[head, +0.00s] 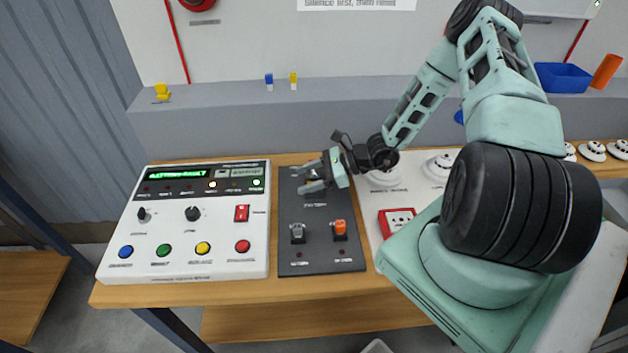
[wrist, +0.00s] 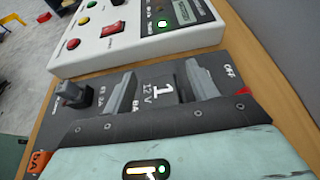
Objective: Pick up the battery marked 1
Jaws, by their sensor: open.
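The battery marked 1 (wrist: 163,88) shows in the wrist view as a dark face with a white "1" and "12 V". It lies between the two fingers of my gripper (wrist: 161,75), which stand apart on either side of it. I cannot tell whether either finger touches it. In the head view my gripper (head: 299,180) is over the upper part of the dark panel (head: 292,213) and hides most of the battery there.
A grey switch (head: 297,232) and an orange switch (head: 340,229) stand on the panel below my gripper. A white control box (head: 190,262) with several buttons is to the left. A red call point (head: 397,221) and white detectors (head: 439,167) are to the right.

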